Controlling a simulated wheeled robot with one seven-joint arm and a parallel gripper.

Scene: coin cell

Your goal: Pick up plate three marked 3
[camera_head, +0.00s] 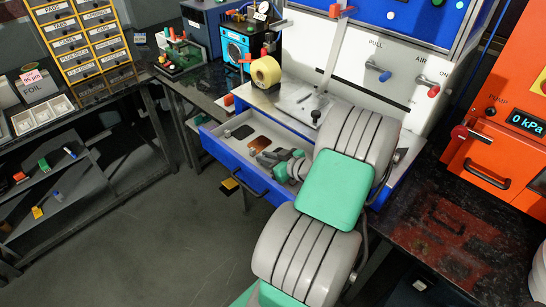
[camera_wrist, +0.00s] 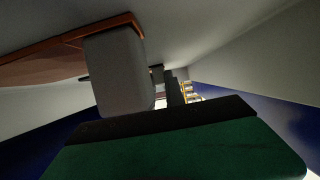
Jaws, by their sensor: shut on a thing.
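My gripper (camera_head: 266,159) is low inside the open blue drawer (camera_head: 216,152), toward its right part. It is shut on a thin plate that the fingers mostly hide; I cannot read a number on it. A copper-brown plate (camera_head: 259,143) lies just behind the fingers, and a dark plate (camera_head: 243,131) lies farther back left. In the wrist view a grey finger (camera_wrist: 120,75) stands close beside a copper-brown plate (camera_wrist: 65,52); I cannot tell whether they touch. No 3 mark is legible in either view.
The drawer's front and handle (camera_head: 249,185) face the open floor. A white panel with levers (camera_head: 378,72) rises behind my arm. An orange pump box (camera_head: 490,150) is at right, and a shelf rack at left.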

